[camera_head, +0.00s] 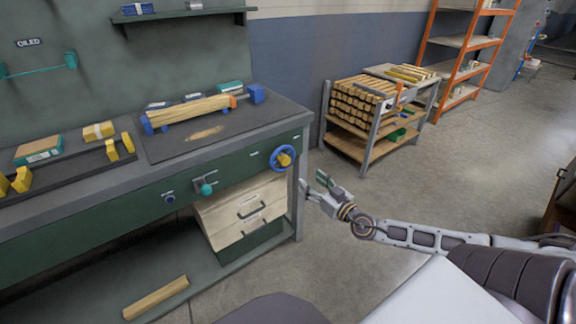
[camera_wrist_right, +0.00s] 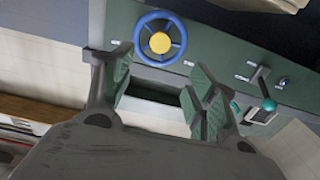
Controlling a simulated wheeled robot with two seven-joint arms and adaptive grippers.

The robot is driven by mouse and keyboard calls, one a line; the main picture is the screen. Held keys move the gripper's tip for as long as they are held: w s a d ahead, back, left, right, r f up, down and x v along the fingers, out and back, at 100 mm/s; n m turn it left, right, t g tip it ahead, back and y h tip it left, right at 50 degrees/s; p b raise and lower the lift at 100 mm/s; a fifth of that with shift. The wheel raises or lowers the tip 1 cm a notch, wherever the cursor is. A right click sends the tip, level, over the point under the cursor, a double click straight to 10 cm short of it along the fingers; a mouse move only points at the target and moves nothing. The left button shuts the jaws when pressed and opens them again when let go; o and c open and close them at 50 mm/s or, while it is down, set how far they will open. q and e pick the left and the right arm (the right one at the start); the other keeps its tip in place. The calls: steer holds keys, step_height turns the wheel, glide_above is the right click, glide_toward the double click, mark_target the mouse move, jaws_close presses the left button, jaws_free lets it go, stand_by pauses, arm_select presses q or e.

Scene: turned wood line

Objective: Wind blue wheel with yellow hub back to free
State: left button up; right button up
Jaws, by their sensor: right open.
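The blue wheel with the yellow hub (camera_head: 282,158) is mounted on the green front panel of the bench, near its right end. It also shows in the right wrist view (camera_wrist_right: 160,42), upper middle, with blue spokes and rim in full sight. My right gripper (camera_head: 325,187) is to the right of the wheel and lower in the head view, apart from it. In the right wrist view the right gripper (camera_wrist_right: 160,85) is open and empty, its green-padded fingers spread below the wheel. My left gripper is not in view.
A lever with a teal knob (camera_head: 207,189) and a small blue knob (camera_head: 169,198) sit on the same panel. A wooden beam (camera_head: 188,110) lies clamped on the bench top (camera_head: 245,118). A wooden drawer unit (camera_head: 242,207) stands below.

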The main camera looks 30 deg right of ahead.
steer(key=shift+w, duration=0.25)
glide_toward(287, 161)
steer(key=shift+w, duration=1.7)
steer(key=shift+w+a+b, duration=0.2)
steer(key=shift+w, duration=0.7)
steer(key=shift+w+a+b, duration=0.2)
steer(key=shift+w, duration=0.75)
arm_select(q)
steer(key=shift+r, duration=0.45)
arm_select(e)
steer(key=shift+w+a, duration=0.1)
steer(key=shift+w, duration=0.75)
steer(key=c, duration=1)
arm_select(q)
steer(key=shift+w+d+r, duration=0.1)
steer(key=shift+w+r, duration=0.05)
arm_select(e)
steer(key=shift+c, duration=0.2)
